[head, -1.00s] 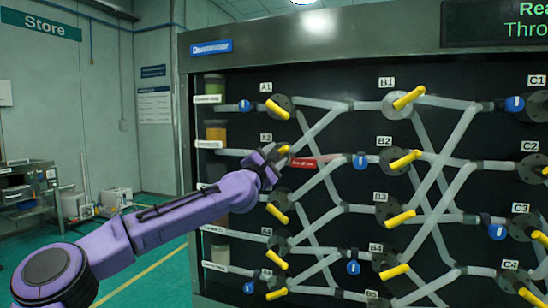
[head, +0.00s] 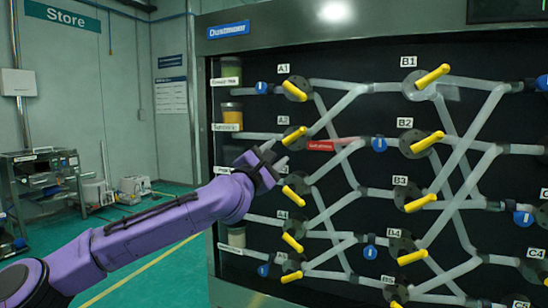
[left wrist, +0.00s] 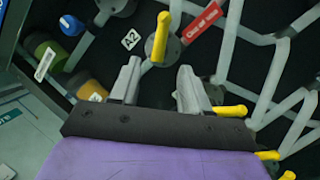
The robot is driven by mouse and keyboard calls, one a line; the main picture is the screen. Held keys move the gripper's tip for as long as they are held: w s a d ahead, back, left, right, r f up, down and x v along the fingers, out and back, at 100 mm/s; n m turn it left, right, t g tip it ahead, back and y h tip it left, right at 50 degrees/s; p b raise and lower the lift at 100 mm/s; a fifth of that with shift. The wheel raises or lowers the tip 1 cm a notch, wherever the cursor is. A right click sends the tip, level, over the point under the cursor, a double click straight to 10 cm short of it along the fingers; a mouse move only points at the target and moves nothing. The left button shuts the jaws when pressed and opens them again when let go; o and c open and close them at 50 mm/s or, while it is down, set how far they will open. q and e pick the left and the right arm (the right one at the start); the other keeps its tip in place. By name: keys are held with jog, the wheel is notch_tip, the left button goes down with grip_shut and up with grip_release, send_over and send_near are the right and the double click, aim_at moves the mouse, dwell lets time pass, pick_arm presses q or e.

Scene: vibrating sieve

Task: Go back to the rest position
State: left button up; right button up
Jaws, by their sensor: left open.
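My left gripper (head: 272,163) is open and empty, in front of the panel just below and left of the A2 valve. The yellow A2 handle (head: 294,136) tilts up to the right, apart from the fingers. In the left wrist view my left gripper (left wrist: 158,82) shows both grey fingers spread with nothing between them. The A2 handle (left wrist: 160,38) stands just beyond the fingertips there. My right gripper is not in view.
The dark valve panel (head: 350,100) carries clear pipes and several yellow handles, such as A1 (head: 295,90) and A3 (head: 293,196). A red label (head: 320,146) is on the pipe by A2. A metal cart (head: 45,185) stands at the left.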

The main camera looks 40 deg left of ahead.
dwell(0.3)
pick_arm(q)
jog(key=w+d+f+m+g+h+p, duration=0.1)
jog(key=d+f+m+g, duration=0.4)
jog(key=f, duration=0.7)
jog(key=w+d+f+m, duration=0.1)
jog(key=d+f+m, duration=0.1)
jog(key=d+f, duration=0.75)
jog(key=s+f+m+g, duration=0.3)
jog(key=s+f, duration=0.1)
jog(key=f, duration=1.2)
jog(key=s+f+m+g+p, duration=0.2)
jog(key=s+f+m+g, duration=0.3)
jog(key=s+f, duration=1.15)
jog(key=s+a+f+m+g+y, duration=0.1)
jog(key=s+f+m+g, duration=0.1)
jog(key=s+f, duration=0.3)
jog(key=s+a+f+m+g+p, duration=0.1)
jog(key=s+a+f+m+g, duration=0.1)
jog(key=s, duration=1.2)
notch_tip(320, 180, down, 3)
jog(key=shift+r+g+y+p, duration=0.15)
jog(key=shift+g+y+p, duration=0.2)
jog(key=shift+g, duration=0.25)
